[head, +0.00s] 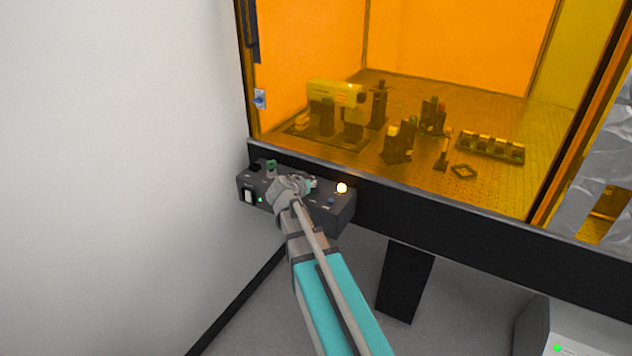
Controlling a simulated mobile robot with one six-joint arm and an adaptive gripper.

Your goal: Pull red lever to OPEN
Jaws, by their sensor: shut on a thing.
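My gripper (290,187) is at the dark control box (342,212) on the front left of the orange enclosure. It is shut on a part at the middle of the box, taken to be the red lever. No red shows there; the gripper and wrist hide the lever, so its position and any OPEN mark cannot be read. A small grey metal part (314,184) shows just right of the gripper.
Optical parts stand behind orange panels (450,60). A white wall (110,170) is close on the left. A black support (405,280) stands below.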

